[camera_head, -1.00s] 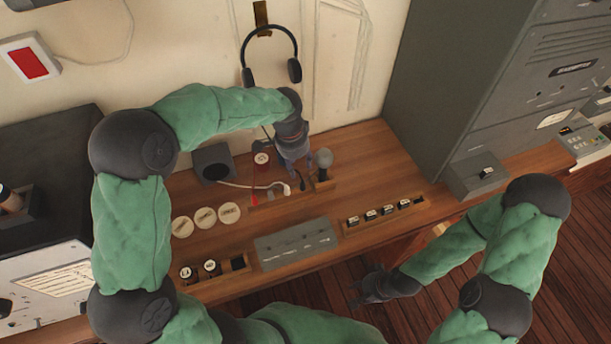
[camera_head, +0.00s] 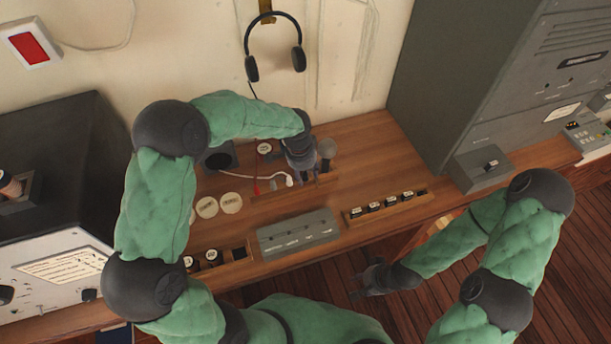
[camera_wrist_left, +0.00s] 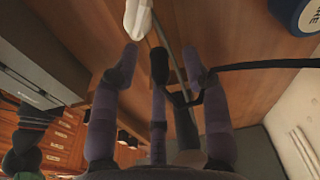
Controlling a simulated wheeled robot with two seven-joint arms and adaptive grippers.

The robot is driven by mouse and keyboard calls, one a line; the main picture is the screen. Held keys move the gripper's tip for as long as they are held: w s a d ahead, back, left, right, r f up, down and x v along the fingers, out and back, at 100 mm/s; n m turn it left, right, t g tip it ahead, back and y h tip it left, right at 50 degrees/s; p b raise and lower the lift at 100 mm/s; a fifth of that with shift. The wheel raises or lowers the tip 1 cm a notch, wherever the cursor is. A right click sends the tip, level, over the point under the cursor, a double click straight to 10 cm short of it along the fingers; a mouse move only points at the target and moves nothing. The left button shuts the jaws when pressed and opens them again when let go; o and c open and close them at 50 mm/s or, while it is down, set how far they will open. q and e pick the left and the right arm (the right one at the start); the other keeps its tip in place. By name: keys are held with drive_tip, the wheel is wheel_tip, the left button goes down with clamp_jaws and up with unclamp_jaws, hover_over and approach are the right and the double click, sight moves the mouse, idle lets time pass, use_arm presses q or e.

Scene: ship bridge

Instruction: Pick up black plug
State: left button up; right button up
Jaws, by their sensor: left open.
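My left gripper (camera_head: 302,172) is over the desk, pointing down near the slotted strip. It also shows in the left wrist view (camera_wrist_left: 158,66) with its fingers spread and open. A black cable (camera_wrist_left: 255,65) runs in from the right there, passes the right finger and bends between the fingers. A dark piece at its end (camera_wrist_left: 184,118) looks like the black plug, between the middle and right fingers; its outline is hard to tell. In the head view my gripper hides the plug. My right gripper (camera_head: 368,280) is open and empty, low in front of the desk.
A white plug (camera_wrist_left: 138,18) on a pale cord lies just beyond my left fingers. A grey microphone (camera_head: 327,152) stands close on the right. A headset (camera_head: 275,50) hangs on the wall. A dark speaker box (camera_head: 217,158) is left. The desk's right part (camera_head: 380,150) is clear.

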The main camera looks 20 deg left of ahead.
use_arm(q)
clamp_jaws()
drive_tip(key=shift+r, duration=0.1)
drive_tip(key=shift+r, duration=0.4)
wheel_tip(320, 180, up, 2)
drive_tip(key=s+d+r, duration=0.9)
drive_tip(key=d+r, duration=0.1)
drive_tip(key=shift+d+p, duration=0.3)
drive_tip(key=shift+p, duration=0.15)
